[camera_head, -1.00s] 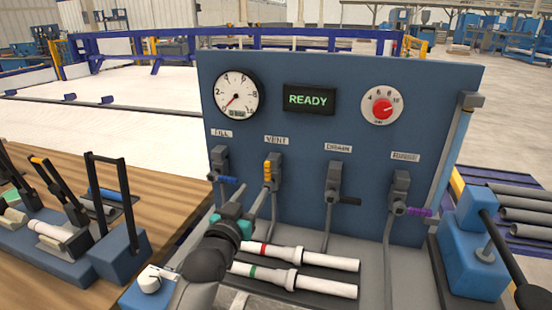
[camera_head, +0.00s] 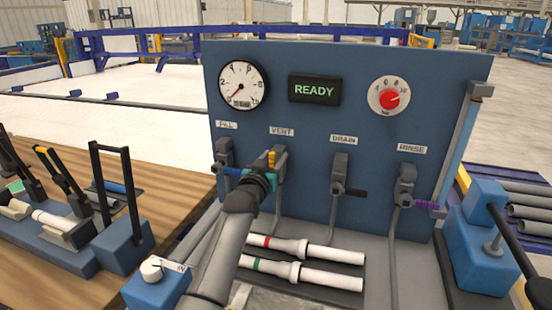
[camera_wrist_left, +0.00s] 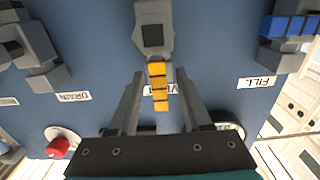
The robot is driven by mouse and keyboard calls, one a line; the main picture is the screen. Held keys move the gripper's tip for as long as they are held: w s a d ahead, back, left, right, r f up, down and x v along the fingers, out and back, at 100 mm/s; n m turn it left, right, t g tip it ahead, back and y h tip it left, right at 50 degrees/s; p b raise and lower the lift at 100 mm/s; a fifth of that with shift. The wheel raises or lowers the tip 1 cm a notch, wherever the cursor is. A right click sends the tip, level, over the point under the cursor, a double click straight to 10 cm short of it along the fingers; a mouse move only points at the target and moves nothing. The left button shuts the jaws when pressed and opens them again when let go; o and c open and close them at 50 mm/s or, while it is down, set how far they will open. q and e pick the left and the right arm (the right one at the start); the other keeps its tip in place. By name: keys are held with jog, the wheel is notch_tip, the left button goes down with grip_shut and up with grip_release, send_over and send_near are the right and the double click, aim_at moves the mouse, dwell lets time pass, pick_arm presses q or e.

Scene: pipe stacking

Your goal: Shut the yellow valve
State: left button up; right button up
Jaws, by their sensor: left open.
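The yellow valve handle (camera_head: 271,160) is on the blue panel under the VENT label, pointing up towards it. In the left wrist view, which is upside down, the yellow handle (camera_wrist_left: 159,88) hangs below its grey valve body (camera_wrist_left: 153,32). My left gripper (camera_head: 268,174) is at this valve and hides part of it in the head view. In the left wrist view its two fingers (camera_wrist_left: 159,76) are open, one on each side of the yellow handle, with gaps visible. My right gripper is not in view.
The blue FILL valve handle (camera_head: 230,171) is just left of my gripper. The black DRAIN handle (camera_head: 355,192) and purple RINSE handle (camera_head: 428,205) are to the right. Two white pipes (camera_head: 318,251) lie below. The display (camera_head: 315,89) reads READY.

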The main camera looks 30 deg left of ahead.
pick_arm(q)
jog(key=shift+x, duration=0.95)
grip_shut()
dwell(0.9)
